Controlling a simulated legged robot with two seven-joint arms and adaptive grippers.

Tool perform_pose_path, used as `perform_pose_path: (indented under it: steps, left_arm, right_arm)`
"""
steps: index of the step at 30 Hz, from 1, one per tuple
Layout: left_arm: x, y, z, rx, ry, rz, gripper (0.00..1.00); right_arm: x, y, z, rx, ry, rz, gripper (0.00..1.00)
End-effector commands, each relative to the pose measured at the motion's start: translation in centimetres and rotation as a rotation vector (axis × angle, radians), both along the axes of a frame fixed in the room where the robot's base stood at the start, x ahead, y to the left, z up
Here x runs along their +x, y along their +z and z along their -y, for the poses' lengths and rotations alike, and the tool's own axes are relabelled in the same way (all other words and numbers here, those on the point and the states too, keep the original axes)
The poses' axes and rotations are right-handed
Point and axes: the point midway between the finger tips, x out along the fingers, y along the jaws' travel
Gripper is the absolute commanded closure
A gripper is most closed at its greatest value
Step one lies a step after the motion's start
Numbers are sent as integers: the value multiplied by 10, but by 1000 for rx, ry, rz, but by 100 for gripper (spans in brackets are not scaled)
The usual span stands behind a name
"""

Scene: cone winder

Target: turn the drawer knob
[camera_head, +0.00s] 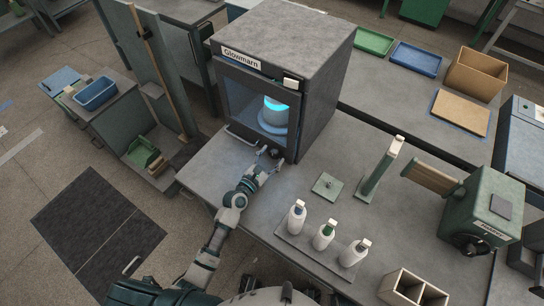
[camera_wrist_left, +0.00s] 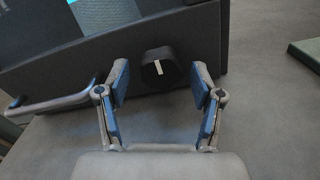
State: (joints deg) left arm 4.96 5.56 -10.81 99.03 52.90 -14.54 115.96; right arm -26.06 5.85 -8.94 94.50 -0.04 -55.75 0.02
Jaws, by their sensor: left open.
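The drawer knob (camera_wrist_left: 159,68) is a black knob with a white mark line, on the dark lower front of the Glowmarn cabinet (camera_head: 240,98). The mark stands nearly upright in the left wrist view. My left gripper (camera_head: 269,160) is at the lower right of the cabinet front in the head view. In the left wrist view its two blue-padded fingers (camera_wrist_left: 160,82) are open, one on each side of the knob, with gaps between pads and knob. The knob is small and partly hard to make out in the head view. My right gripper is not in view.
A bar handle (camera_wrist_left: 60,104) is left of the knob. The cabinet window shows a glowing blue vessel (camera_head: 274,115). A green square plate with a peg (camera_head: 327,186) lies to the right. Several white bottles (camera_head: 324,235) stand on a tray near the table's front edge.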

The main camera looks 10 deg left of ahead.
Motion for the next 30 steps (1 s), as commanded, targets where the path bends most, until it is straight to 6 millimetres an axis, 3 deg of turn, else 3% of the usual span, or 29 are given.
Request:
perform_pose_path:
  steps: [8,15,16,30]
  left_arm:
    - [2,1,3,2,0,1,33]
    - [1,1,3,1,-1,0,91]
    - [1,1,3,1,-1,0,93]
    - [1,1,3,95,-2,38,94]
  right_arm:
    - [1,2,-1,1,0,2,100]
    - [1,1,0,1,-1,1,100]
    - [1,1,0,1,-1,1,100]
    - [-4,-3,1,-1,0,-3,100]
